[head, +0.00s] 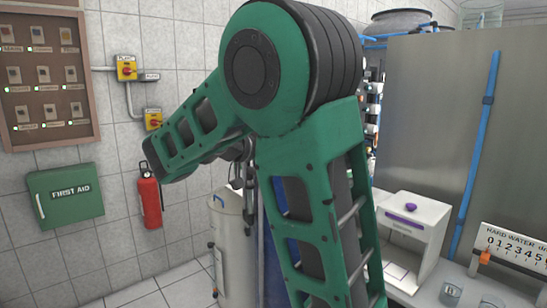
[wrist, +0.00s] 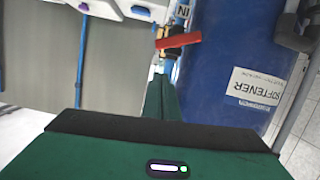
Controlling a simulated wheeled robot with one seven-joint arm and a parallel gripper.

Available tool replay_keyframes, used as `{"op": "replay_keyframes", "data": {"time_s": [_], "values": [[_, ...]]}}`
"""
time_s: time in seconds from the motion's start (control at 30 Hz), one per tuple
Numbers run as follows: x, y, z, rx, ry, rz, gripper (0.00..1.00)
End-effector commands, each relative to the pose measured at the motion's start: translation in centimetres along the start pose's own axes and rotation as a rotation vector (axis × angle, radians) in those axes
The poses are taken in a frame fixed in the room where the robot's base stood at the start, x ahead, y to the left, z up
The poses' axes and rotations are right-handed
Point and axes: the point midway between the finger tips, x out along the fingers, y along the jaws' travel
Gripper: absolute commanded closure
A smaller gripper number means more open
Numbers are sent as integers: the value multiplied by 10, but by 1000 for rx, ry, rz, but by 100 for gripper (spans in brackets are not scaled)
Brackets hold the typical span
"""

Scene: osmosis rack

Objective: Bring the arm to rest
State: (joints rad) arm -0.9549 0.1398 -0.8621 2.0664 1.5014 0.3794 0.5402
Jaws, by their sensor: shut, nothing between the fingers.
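My arm fills the middle of the head view, its green links bent at a large round joint high in the picture. One link runs down to the bottom edge, and the other slopes down to the left. I cannot make out the fingers in the head view. In the wrist view my gripper (wrist: 160,90) shows as a narrow green shape with its fingers together and nothing between them. Its green body with a small lit indicator fills the bottom of that view. A red valve handle (wrist: 178,40) lies beyond the fingertips; I cannot tell the gap.
A blue softener tank (wrist: 225,60) stands close on the right of the wrist view. In the head view, a pale cylinder (head: 232,250) stands behind my arm. A white device (head: 413,235) and a beaker (head: 451,294) are at right. A fire extinguisher (head: 150,198) hangs left.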

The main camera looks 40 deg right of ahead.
Motion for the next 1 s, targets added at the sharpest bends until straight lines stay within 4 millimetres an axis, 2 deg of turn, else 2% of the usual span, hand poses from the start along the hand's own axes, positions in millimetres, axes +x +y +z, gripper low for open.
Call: {"op": "replay_keyframes", "data": {"time_s": [0.27, 0.37, 0.47, 0.6, 0.7, 0.87, 1.0], "values": [[1, 2, 0, 1, 1, 7, 100], [10, 4, 8, -20, -36, 7, 100], [30, 9, 32, -73, -128, -1, 100], [58, 22, 82, -182, -322, -36, 100], [67, 35, 117, -261, -463, -79, 100], [65, 59, 166, -373, -668, -171, 100], [50, 84, 201, -465, -821, -271, 100]]}}
